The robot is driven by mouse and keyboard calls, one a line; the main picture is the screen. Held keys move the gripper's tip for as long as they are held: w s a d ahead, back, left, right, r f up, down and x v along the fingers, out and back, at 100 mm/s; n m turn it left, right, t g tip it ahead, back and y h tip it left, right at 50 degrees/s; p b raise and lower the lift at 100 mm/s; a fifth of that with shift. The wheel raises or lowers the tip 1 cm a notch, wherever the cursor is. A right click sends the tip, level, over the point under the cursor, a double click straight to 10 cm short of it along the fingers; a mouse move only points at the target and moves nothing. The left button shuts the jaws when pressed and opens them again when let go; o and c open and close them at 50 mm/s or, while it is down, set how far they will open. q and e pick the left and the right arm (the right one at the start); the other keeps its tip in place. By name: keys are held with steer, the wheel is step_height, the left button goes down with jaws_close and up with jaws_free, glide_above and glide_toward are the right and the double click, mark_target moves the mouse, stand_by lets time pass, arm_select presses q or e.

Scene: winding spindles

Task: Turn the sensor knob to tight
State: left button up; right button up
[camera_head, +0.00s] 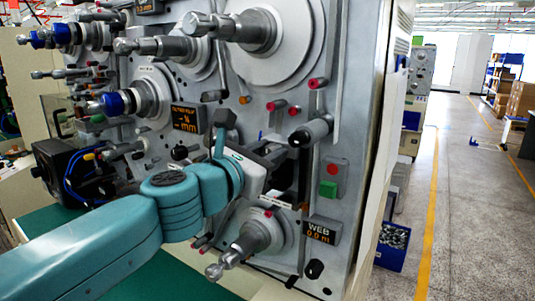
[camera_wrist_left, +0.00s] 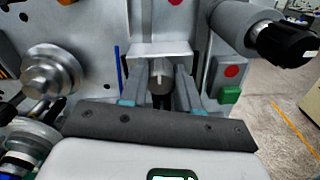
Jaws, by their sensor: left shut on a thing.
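My left arm reaches in from the left to the machine's front panel. In the head view my left gripper (camera_head: 277,157) is at the panel, left of the red and green buttons. In the left wrist view its two fingers (camera_wrist_left: 160,86) are on either side of a grey round knob (camera_wrist_left: 161,70), shut on it. The knob has a pale line on its face and sits under a metal bracket. In the head view the gripper hides the knob. I cannot read any tight marking. My right gripper is in neither view.
A black-ended roller (camera_head: 311,131) sticks out just above right of the gripper. A red button (camera_head: 332,169) and green button (camera_head: 328,188) are to its right. A lower spindle (camera_head: 245,245) and WEB display (camera_head: 321,230) are below.

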arm_select(q)
steer(key=m, duration=0.5)
steer(key=shift+m+b, duration=0.3)
steer(key=shift+m, duration=0.1)
steer(key=m, duration=0.6)
steer(key=shift+f+b, duration=0.1)
steer(key=shift+b, duration=0.3)
steer(key=m+b, duration=0.1)
steer(key=m, duration=0.5)
steer(key=shift+f+m, duration=0.1)
steer(key=shift+m, duration=0.3)
steer(key=m+b, duration=0.1)
steer(key=m, duration=0.3)
steer(key=shift+m+b, duration=0.3)
steer(key=shift+m, duration=0.4)
steer(key=o, duration=1.1)
steer(key=shift+c, duration=0.2)
steer(key=shift+s, duration=0.1)
